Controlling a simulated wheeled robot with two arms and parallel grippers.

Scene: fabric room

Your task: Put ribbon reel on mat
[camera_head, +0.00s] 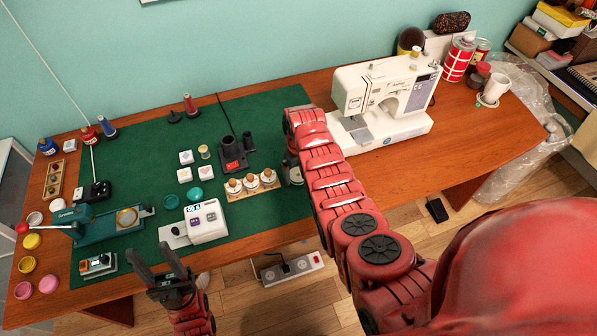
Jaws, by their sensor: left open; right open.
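The green mat (140,160) lies over the left and middle of the wooden table. No object is clearly a ribbon reel. A round, pale-topped thing (295,177) at the mat's right part may be it, but my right arm partly covers it. My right gripper (291,161) is open, pointing down right at this round thing; its fingers are mostly hidden, so I cannot tell whether they touch it. My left gripper (156,262) is open and empty, its two dark fingers apart, near the table's front edge below the white label device (206,222).
Three corked jars (252,181) stand in a wooden rack left of my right gripper. A white sewing machine (388,95) stands right of my arm. A teal press (105,224) is at left.

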